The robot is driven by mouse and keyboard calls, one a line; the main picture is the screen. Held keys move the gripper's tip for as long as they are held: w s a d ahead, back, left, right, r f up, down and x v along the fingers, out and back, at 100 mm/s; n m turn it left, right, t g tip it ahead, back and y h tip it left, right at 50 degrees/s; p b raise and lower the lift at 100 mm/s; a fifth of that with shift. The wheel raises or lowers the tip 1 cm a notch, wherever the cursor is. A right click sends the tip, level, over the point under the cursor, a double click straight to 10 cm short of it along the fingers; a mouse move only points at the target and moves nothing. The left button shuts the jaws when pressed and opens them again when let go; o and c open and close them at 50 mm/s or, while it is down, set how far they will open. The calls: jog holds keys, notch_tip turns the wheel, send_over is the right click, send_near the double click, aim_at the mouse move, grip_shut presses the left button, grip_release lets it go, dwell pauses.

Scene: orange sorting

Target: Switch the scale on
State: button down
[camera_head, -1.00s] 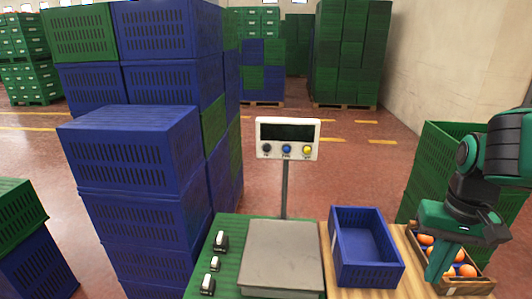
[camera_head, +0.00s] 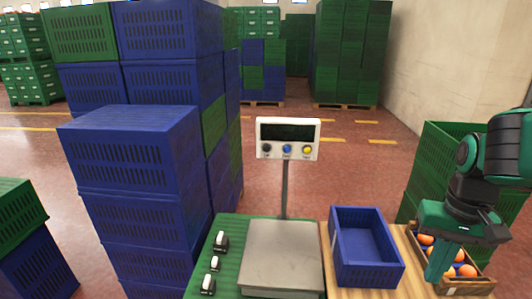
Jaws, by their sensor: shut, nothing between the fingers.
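The scale's metal plate (camera_head: 281,258) lies bare on a green surface. Its white display head (camera_head: 287,139) stands on a post behind the plate, with a dark screen and black, blue and yellow buttons below it. No lit digits show on the screen. My gripper (camera_head: 436,268) is at the right, pointing down over the wooden crate of oranges, well apart from the scale. Its fingers look closed together, with no orange seen held between them.
An empty blue crate (camera_head: 364,248) stands between the plate and the wooden crate (camera_head: 468,286) of oranges. Several white-and-black items (camera_head: 221,241) sit left of the plate. Tall blue crate stacks (camera_head: 135,150) rise at the left. A green crate (camera_head: 428,160) stands behind my arm.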

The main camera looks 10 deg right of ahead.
dwell(0.4)
jog(key=w+a+f+n+t+y, duration=0.1)
jog(key=w+a+n+t, duration=0.25)
jog(key=w, duration=0.95)
jog(key=w+a+f+n+t+y, duration=0.1)
jog(key=w+a+n+t, duration=0.2)
jog(key=w, duration=0.9)
jog(key=w+a+m+t+y, duration=0.1)
jog(key=w+a+t+y, duration=0.2)
jog(key=w+a, duration=0.6)
jog(key=w+a+r+t+y, duration=0.1)
jog(key=w+a+t+y, duration=0.1)
jog(key=w+a+t, duration=0.3)
jog(key=w+a, duration=0.4)
jog(key=w, duration=0.5)
jog(key=shift+w+a+r+m+y, duration=0.15)
jog(key=shift+w+a+m+y, duration=0.15)
jog(key=shift+m+y, duration=0.1)
